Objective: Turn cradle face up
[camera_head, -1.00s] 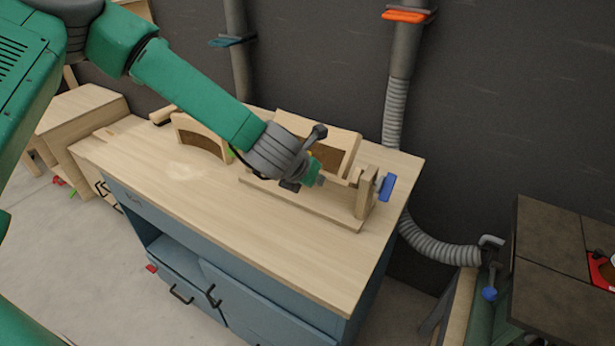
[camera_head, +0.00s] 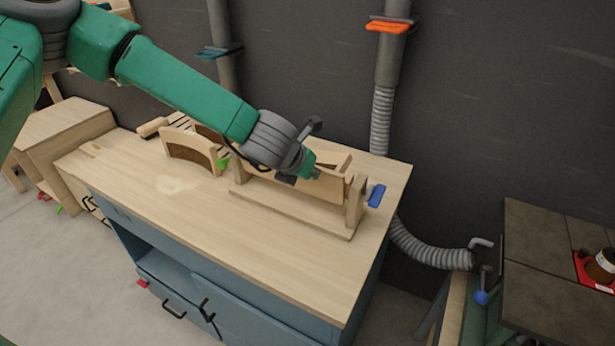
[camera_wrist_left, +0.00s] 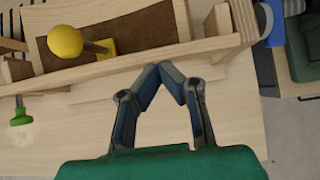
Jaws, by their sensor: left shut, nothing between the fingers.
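The wooden cradle (camera_head: 325,188) sits between the posts of a wooden stand (camera_head: 355,204) on the workbench, partly hidden behind my left arm. In the left wrist view the cradle shows a long wooden edge (camera_wrist_left: 150,60) and a brown lined inner face (camera_wrist_left: 130,25). A yellow knob (camera_wrist_left: 65,42) stands in front of that face. My left gripper (camera_wrist_left: 166,68) is shut and empty, its fingertips together at the cradle's near edge; I cannot tell if they touch. A blue handle (camera_head: 376,195) is at the stand's right end, a green knob (camera_head: 222,163) at its left.
A curved wooden form (camera_head: 190,150) stands on the bench left of the stand. The bench top (camera_head: 150,190) is clear at the front left. A grey hose (camera_head: 430,252) hangs at the right, beside a dark table (camera_head: 545,240).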

